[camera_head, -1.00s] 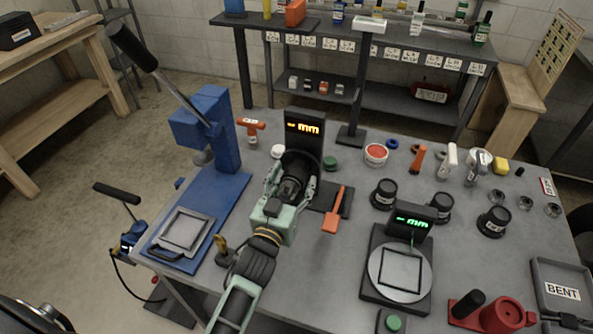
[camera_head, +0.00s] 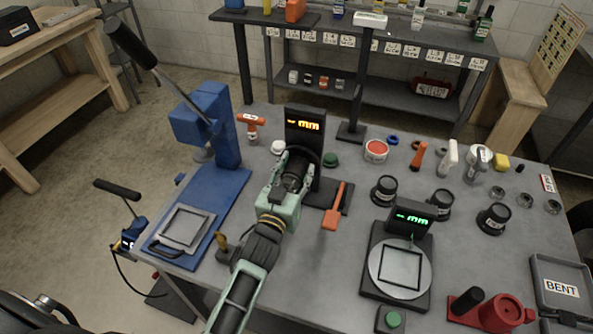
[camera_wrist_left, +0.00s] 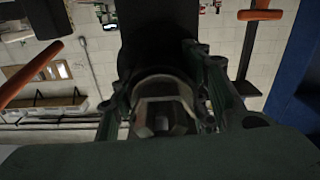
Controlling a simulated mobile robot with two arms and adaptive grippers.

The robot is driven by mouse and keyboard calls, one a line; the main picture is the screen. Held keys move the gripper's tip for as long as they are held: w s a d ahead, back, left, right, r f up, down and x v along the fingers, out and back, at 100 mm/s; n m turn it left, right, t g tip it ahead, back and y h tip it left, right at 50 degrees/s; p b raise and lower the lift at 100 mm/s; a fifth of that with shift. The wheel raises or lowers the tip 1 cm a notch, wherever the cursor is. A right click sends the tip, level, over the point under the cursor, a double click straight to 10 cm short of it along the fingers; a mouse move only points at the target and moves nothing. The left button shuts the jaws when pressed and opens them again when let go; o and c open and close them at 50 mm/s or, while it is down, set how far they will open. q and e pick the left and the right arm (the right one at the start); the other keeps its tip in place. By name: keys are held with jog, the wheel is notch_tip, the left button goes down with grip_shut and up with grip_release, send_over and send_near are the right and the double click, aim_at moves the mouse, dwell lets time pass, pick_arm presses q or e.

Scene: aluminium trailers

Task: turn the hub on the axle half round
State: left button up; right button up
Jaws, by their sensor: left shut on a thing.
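The hub (camera_head: 296,167) is a dark, thick cylinder in front of the black gauge with the orange "mm" display (camera_head: 305,126). My left gripper (camera_head: 292,182) comes from the front and is shut on the hub, one finger on each side. In the left wrist view the hub (camera_wrist_left: 160,35) is a dark round body between the fingers of my left gripper (camera_wrist_left: 163,80). The axle is hidden behind the hub and gripper, so I cannot tell how the hub sits on it. My right gripper is not in view.
The blue press (camera_head: 205,140) stands close on the left. An orange scraper-like tool (camera_head: 335,208) lies just right of my gripper. A round-plate gauge (camera_head: 400,268) and several black cups (camera_head: 384,190) stand further right. The grey tabletop between them is partly clear.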

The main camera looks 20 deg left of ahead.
pick_arm(q)
jog(key=shift+d+m, duration=0.1)
jog(key=shift+m, duration=1.1)
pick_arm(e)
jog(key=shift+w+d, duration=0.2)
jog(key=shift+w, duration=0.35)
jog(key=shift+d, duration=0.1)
pick_arm(q)
jog(key=o, duration=1.1)
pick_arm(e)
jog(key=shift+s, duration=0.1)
pick_arm(q)
jog(key=shift+s, duration=0.25)
jog(key=s, duration=1.1)
jog(key=shift+s+a, duration=0.2)
jog(key=shift+s, duration=0.1)
